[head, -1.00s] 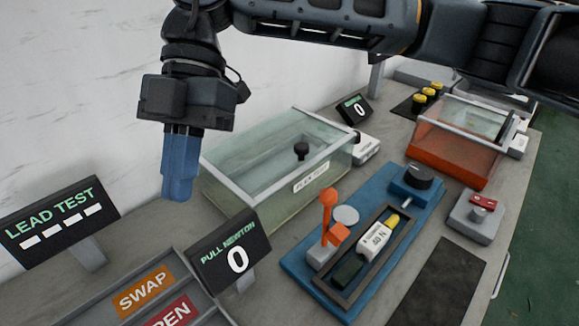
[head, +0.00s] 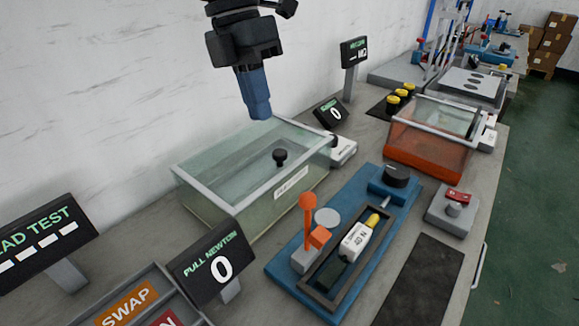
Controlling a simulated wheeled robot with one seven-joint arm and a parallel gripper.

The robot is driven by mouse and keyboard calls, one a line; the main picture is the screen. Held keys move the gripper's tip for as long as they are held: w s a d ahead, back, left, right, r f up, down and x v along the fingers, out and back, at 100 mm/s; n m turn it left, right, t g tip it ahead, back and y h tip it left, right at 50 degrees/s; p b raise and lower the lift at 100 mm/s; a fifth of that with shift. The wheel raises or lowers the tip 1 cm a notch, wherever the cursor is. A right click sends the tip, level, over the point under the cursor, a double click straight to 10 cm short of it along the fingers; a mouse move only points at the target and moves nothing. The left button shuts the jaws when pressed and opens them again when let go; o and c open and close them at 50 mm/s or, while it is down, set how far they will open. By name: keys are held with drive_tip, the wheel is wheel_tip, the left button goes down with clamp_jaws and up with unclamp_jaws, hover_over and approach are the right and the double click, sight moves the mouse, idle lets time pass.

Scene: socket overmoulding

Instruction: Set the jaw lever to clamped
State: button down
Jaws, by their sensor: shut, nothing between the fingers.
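The jaw lever looks to be the orange ball-topped lever (head: 308,222) at the left end of the blue pull fixture (head: 285,268). It stands near upright, with an orange block (head: 320,237) beside its foot. A white connector piece marked 40 N (head: 355,241) with a yellow end lies in the fixture's dark frame; a dark block (head: 331,272) sits at the frame's near end. My gripper (head: 259,112) is shut and empty, pointing down above the back of the clear-lidded tank, well above and left of the lever and apart from everything.
The clear tank (head: 190,190) stands behind the fixture. The pull newton display (head: 215,262) reads 0, left of the lever. A black knob (head: 396,176) is at the fixture's far end. An orange clear-lidded box (head: 425,150) stands farther back. A dark mat (head: 415,285) lies clear at right.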

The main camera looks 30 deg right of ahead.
drive_tip(key=s+d+f+p, duration=0.2)
drive_tip(key=s+f, duration=0.4)
drive_tip(key=f, duration=0.4)
drive_tip(key=shift+s+f+p, duration=0.15)
drive_tip(key=shift+f+p, duration=0.2)
drive_tip(key=shift+p, duration=0.05)
drive_tip(key=shift+d+b, duration=0.1)
drive_tip(key=shift+b, duration=0.3)
